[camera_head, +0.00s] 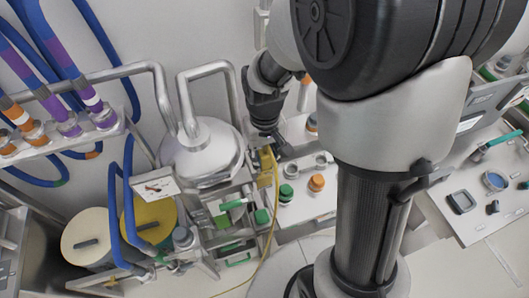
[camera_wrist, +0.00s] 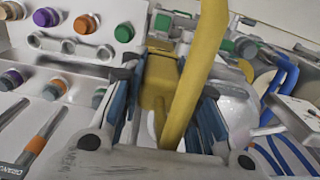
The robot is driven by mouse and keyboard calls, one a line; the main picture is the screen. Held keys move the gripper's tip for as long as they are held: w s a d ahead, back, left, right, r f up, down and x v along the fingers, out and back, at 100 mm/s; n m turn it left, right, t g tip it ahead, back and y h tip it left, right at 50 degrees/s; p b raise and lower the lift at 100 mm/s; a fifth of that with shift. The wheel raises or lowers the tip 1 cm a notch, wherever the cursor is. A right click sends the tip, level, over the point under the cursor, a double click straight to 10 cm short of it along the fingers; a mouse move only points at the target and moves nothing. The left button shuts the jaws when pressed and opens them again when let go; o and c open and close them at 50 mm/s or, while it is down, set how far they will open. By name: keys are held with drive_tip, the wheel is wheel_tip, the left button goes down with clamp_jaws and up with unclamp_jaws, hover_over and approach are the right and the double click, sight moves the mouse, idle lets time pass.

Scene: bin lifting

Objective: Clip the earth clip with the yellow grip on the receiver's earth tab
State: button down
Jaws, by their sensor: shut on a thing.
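My gripper (camera_head: 268,148) hangs right of the silver domed vessel (camera_head: 208,160) in the head view. It is shut on the earth clip's yellow grip (camera_head: 266,168). In the wrist view the yellow grip (camera_wrist: 158,80) sits between my two blue-padded fingers (camera_wrist: 165,110). A thick yellow cable (camera_wrist: 198,65) crosses in front of it. In the head view the thin yellow cable (camera_head: 270,225) runs down to the floor. The domed vessel, likely the receiver, shows partly behind my right finger in the wrist view (camera_wrist: 238,105). I cannot make out the earth tab or the clip's jaws.
A bench with green (camera_head: 286,193) and orange (camera_head: 316,183) caps lies right of the clip. Pipes (camera_head: 160,95) and blue hoses (camera_head: 128,200) stand left of the vessel. A yellow-lidded drum (camera_head: 150,220) and a cream-lidded drum (camera_head: 88,238) stand lower left. A side table (camera_head: 480,215) holds small tools.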

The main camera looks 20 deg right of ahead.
sight(265, 170)
drive_tip(key=shift+w+r, duration=0.2)
drive_tip(key=shift+r, duration=0.2)
drive_tip(key=shift+s+f+b, duration=0.1)
drive_tip(key=shift+f+b, duration=1.1)
drive_tip(key=shift+f, duration=0.4)
drive_tip(key=shift+f+b, duration=0.95)
drive_tip(key=shift+f, duration=0.15)
drive_tip(key=shift+f+b, duration=0.6)
drive_tip(key=shift+f, duration=0.05)
drive_tip(key=shift+f+b, duration=0.3)
drive_tip(key=shift+f, duration=0.05)
